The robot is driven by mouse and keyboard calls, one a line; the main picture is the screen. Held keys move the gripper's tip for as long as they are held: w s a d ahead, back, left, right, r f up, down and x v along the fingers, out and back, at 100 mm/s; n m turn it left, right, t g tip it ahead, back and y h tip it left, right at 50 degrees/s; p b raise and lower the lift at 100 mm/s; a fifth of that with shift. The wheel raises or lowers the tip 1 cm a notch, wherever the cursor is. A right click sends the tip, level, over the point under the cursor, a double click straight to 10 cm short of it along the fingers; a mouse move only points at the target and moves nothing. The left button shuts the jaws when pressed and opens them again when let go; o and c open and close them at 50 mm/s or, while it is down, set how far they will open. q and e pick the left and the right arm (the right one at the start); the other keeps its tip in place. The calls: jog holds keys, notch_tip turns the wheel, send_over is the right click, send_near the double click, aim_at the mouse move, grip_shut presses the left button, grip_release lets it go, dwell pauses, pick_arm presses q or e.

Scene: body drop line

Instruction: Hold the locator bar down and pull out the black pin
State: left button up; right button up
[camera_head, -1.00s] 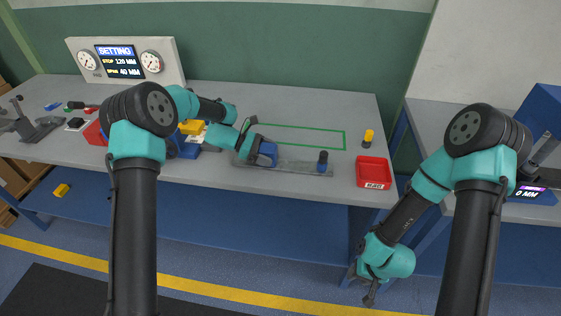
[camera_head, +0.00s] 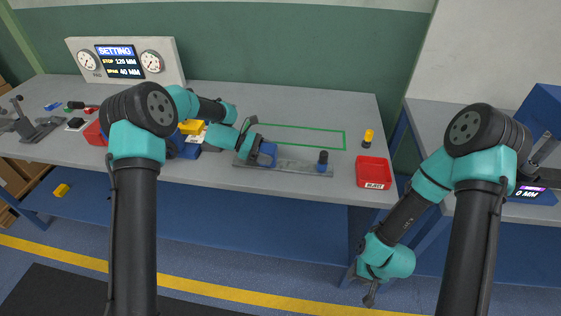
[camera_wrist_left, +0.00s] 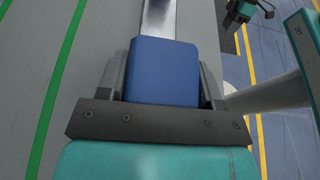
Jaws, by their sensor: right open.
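The locator bar (camera_head: 293,167) is a flat grey metal strip lying along the front of the table. It carries a blue block (camera_head: 267,158) near its left end. A pin with a black top (camera_head: 323,156) and a bluish lower part stands upright near its right end. My left gripper (camera_head: 264,150) is at the blue block. In the left wrist view its fingers lie along both sides of the blue block (camera_wrist_left: 163,72), and the bar (camera_wrist_left: 159,20) runs on beyond it. My right gripper (camera_head: 366,287) hangs open and empty, low in front of the table, far from the pin.
A red tray (camera_head: 373,173) sits right of the bar, with a yellow and black piece (camera_head: 367,138) behind it. A green outline (camera_head: 300,129) marks clear table behind the bar. A gauge panel (camera_head: 125,62) stands at the back left. Blue and yellow items crowd beside my left arm.

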aim_at(324, 152)
pick_arm(q)
jog(key=c, duration=0.4)
jog(key=shift+o, duration=0.2)
jog(key=shift+s+f, duration=0.1)
jog(key=shift+f, duration=0.3)
dwell(2.0)
